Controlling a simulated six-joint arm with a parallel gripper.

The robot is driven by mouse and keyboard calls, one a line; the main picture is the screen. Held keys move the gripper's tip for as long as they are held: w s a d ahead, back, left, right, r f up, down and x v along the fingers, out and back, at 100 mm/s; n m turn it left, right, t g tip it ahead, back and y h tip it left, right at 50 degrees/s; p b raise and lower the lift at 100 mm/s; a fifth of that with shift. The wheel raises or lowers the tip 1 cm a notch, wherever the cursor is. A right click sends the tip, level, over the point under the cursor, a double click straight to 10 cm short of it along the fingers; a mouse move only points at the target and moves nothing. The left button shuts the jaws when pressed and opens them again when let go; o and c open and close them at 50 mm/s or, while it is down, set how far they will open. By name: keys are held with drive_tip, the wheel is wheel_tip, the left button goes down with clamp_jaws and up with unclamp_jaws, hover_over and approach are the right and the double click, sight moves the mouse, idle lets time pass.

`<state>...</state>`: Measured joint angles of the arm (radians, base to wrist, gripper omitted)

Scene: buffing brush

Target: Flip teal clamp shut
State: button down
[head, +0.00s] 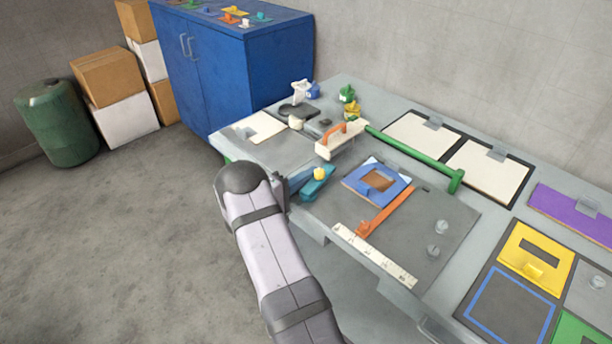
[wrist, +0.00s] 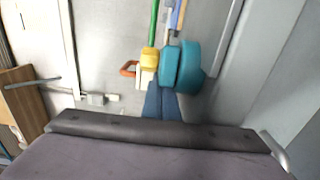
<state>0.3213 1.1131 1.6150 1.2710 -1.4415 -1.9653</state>
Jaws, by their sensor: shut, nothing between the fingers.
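The teal clamp (head: 318,189) is at the near left edge of the workbench, with a yellow knob (head: 319,173) on it. In the wrist view the clamp (wrist: 190,68) shows as two teal parts side by side, with the yellow knob (wrist: 149,60) on the left. My gripper (head: 303,180) is shut and empty, right beside the clamp. In the wrist view its blue fingers (wrist: 160,100) end at the lower edge of the teal part; I cannot tell whether they touch it. The clamp's exact lever angle is unclear, and my gripper partly hides its left side.
A white and orange brush-like tool (head: 340,139) stands behind the clamp, near a green bar (head: 415,160). A blue frame (head: 377,182) and an orange strip (head: 385,212) lie to the right, with a white ruler (head: 375,256) nearer. Open floor lies left of the bench.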

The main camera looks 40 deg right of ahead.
sight(298, 171)
drive_tip(key=shift+w, duration=0.1)
idle(0.5)
drive_tip(key=w+b, duration=0.2)
drive_tip(key=w, duration=0.1)
drive_tip(key=shift+w+a+f, duration=0.2)
drive_tip(key=shift+w+a, duration=0.05)
drive_tip(key=shift+a, duration=0.15)
drive_tip(key=a+b, duration=0.2)
drive_tip(key=a, duration=0.8)
drive_tip(key=shift+w+r, duration=0.2)
drive_tip(key=shift+w, duration=0.15)
